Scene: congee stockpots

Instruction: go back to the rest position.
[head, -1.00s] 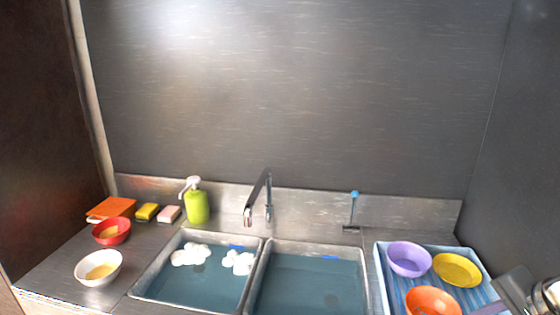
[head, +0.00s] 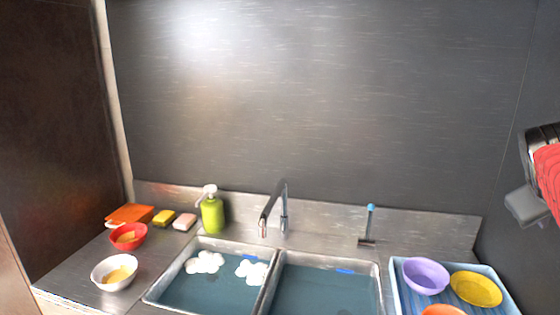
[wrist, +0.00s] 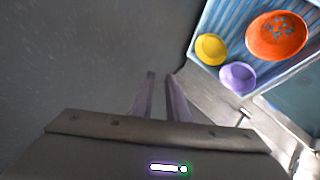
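My gripper (wrist: 161,78) shows in the wrist view with its two fingers apart and nothing between them. It is away from the bowls, with a plain dark grey surface behind the fingertips. In the head view, part of my arm shows at the right edge, raised above the blue dish tray (head: 398,289); the fingertips cannot be made out there. The tray holds a purple bowl (head: 426,275), a yellow bowl (head: 476,289) and an orange bowl (head: 443,310). The orange bowl also shows whole in the wrist view (wrist: 277,36), with a bluish pattern inside.
A double sink (head: 268,290) holds water, with white foam in the left basin. A faucet (head: 283,205) stands behind it. A green soap bottle (head: 212,215), sponges (head: 164,217), a red bowl (head: 128,237) and a white bowl (head: 114,272) with yellowish contents stand left. Dark walls enclose the counter.

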